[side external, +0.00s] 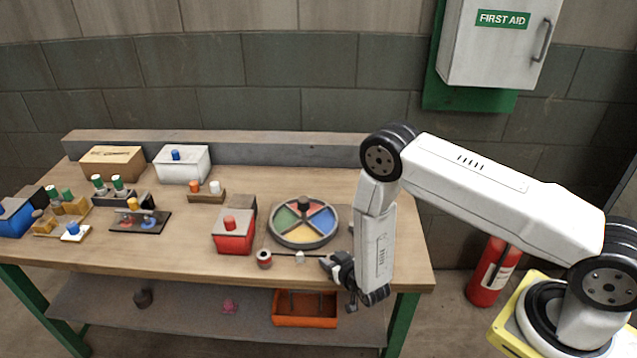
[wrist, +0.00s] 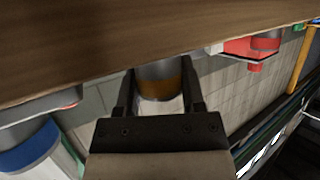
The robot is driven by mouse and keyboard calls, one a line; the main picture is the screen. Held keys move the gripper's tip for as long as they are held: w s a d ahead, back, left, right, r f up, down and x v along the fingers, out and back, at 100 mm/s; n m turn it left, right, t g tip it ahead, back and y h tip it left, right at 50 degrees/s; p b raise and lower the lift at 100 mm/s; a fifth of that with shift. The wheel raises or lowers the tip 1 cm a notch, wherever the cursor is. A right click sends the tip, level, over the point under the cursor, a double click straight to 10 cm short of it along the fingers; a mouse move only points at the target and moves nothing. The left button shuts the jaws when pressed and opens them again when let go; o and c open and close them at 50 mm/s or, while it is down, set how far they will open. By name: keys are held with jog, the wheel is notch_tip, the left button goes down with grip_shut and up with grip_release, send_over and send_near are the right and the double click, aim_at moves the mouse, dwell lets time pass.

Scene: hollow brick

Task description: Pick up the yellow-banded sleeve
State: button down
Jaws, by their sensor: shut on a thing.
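The yellow-banded sleeve (wrist: 160,80) shows in the wrist view as a short grey cylinder with an amber-yellow band. It sits between the two fingers of my gripper (wrist: 160,88), which is shut on it. In the side view my gripper (side external: 333,263) is low at the front right of the table, fingers toward the left. The sleeve cannot be made out clearly there. Whether it touches the tabletop cannot be told.
A red-and-white cylinder (side external: 264,258) and a small white piece (side external: 300,257) lie left of my gripper. Behind are a four-coloured round tray (side external: 275,233) and a red box (side external: 233,241). Several pegged blocks, a white box (side external: 182,167) and a cardboard box (side external: 112,163) stand further left.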

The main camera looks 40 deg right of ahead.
jog(key=shift+r, duration=0.2)
jog(key=shift+r, duration=0.75)
jog(key=s+r, duration=1.1)
jog(key=s, duration=0.3)
jog(key=shift+d, duration=0.2)
jog(key=shift+w+r, duration=0.1)
